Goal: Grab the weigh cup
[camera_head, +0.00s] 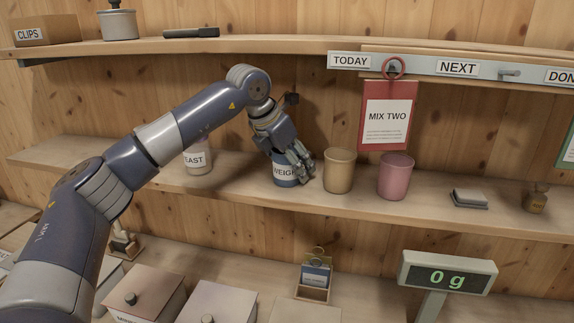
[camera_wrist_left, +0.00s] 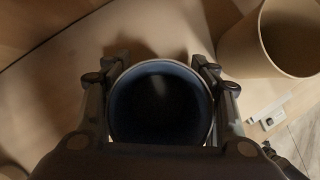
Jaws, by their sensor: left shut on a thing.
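The weigh cup (camera_head: 285,178) is blue with a white label reading "WEIGH", partly covered by my gripper. It stands upright at the middle shelf in the head view; I cannot tell if it is lifted. My left gripper (camera_head: 300,160) reaches down to it from above. In the left wrist view the cup's dark blue inside (camera_wrist_left: 160,103) shows between the two fingers of my left gripper (camera_wrist_left: 158,85), which are shut on its sides. The cup looks empty. My right gripper is not in view.
A tan cup (camera_head: 339,171) stands close to the right of the weigh cup, with a pink cup (camera_head: 395,177) beyond it. A "YEAST" jar (camera_head: 197,160) stands to the left, partly behind my arm. The scale display (camera_head: 447,277) reads 0 g. Lidded boxes (camera_head: 146,290) stand below.

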